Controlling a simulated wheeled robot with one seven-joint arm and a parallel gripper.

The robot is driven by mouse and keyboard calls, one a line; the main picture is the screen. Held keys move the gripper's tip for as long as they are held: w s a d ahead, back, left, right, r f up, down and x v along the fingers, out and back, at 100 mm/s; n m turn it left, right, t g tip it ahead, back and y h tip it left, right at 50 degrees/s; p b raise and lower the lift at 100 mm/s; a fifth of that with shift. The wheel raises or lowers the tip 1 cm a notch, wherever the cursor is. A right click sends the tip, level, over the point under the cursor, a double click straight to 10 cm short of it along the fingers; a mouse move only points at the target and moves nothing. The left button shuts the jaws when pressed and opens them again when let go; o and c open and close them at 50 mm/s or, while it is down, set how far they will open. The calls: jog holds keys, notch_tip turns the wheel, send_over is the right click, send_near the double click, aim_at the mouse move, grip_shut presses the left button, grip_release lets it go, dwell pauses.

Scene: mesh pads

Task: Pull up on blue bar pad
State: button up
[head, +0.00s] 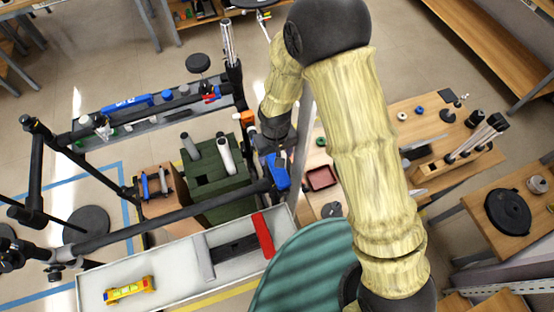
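A blue pad (277,173) sits at the right end of the long black bar of the frame, near the picture's middle. A second blue piece with pale lettering (126,104) lies along the far black bar at the upper left. My gripper (273,152) points down at the near blue pad, with its dark wrist just above it. The fingers are small and dark against the pad, so I cannot tell whether they touch it or are open or shut.
A grey tray (180,262) with a red-handled tool (263,236) and a yellow toy car (129,290) lies in front. A green box (215,178) with pipes stands beneath the frame. A wooden table (400,135) with small parts lies to the right.

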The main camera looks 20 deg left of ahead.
jog(key=shift+f+p, duration=0.7)
jog(key=shift+f, duration=1.85)
jog(key=c, duration=1.3)
